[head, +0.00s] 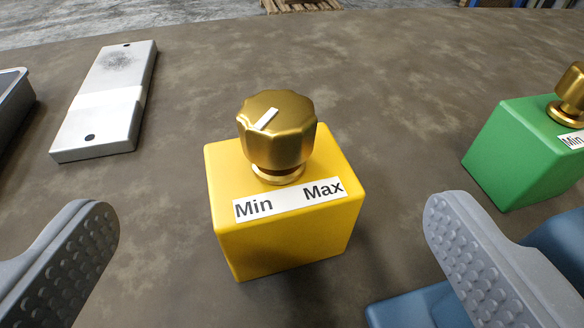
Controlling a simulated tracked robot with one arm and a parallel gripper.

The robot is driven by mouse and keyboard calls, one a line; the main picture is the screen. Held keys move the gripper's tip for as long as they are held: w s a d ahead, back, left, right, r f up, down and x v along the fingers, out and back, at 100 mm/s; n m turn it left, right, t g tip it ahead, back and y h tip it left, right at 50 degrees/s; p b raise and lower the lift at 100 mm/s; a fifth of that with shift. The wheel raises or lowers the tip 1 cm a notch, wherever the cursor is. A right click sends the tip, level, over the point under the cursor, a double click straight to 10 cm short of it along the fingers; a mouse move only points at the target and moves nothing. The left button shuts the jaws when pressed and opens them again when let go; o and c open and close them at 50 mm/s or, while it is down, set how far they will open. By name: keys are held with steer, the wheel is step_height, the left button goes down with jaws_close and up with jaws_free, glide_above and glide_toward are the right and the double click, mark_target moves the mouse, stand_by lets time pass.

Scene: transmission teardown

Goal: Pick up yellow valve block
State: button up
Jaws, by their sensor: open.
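The yellow valve block (290,243) stands upright on the brown table in the middle of the head view. A brass knob (277,135) with a white pointer mark sits on its top. A white label reading "Min" and "Max" lies along its near top edge. My gripper (270,240) is open. Its two grey studded fingers show at the lower left and lower right, wide apart. The block lies between and a little beyond them in the picture, with clear gaps on both sides. Nothing is held.
A green block (515,150) with a brass knob stands at the right. A blue object (410,307) lies at the lower right, partly hidden behind the right finger. A whitish metal plate (105,105) and a dark tray (12,100) lie at the left. The table (390,80) behind the yellow block is clear.

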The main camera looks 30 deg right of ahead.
mark_target(273, 163)
steer(key=shift+b+x, duration=0.35)
steer(key=shift+x, duration=3.4)
steer(key=shift+s+f, duration=0.1)
steer(key=shift+s, duration=0.05)
steer(key=c, duration=1.6)
